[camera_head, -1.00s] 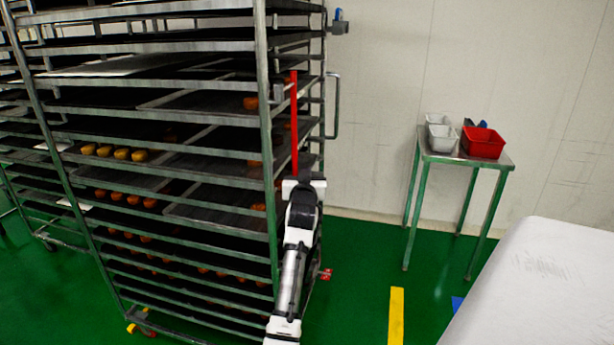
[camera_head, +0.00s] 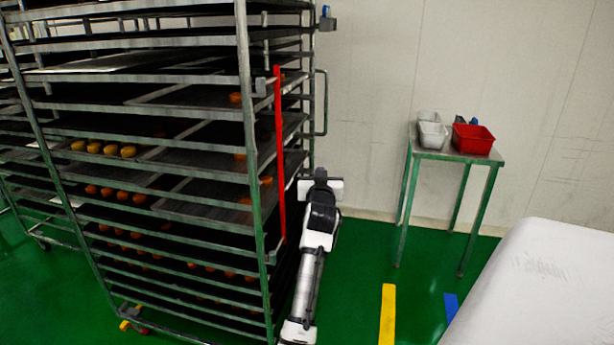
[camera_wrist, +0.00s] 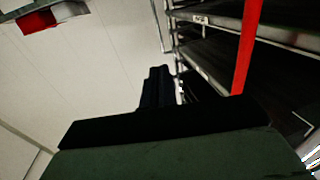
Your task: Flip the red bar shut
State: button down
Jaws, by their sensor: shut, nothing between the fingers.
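The red bar (camera_head: 280,150) is a long, thin upright bar on the right side of the tray rack, held by small brackets near its top and bottom. It also shows at the upper right of the wrist view (camera_wrist: 247,45). My gripper (camera_head: 320,174) is to the right of the bar's lower half, apart from it, beside the rack. In the wrist view my gripper (camera_wrist: 158,75) is shut and empty, with the bar to its right. The fingertips are small and dark in the head view.
The metal rack (camera_head: 246,100) holds many trays with buns and fills the left. A small steel table (camera_head: 428,155) with a red bin (camera_head: 473,139) and white bins stands at the right by the wall. A white surface (camera_head: 545,290) is at lower right.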

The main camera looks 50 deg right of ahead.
jog(key=s, duration=0.1)
jog(key=s+d, duration=0.1)
jog(key=s, duration=0.1)
jog(key=s+b, duration=0.1)
jog(key=shift+s+d, duration=0.25)
jog(key=shift+s, duration=0.1)
dwell(0.3)
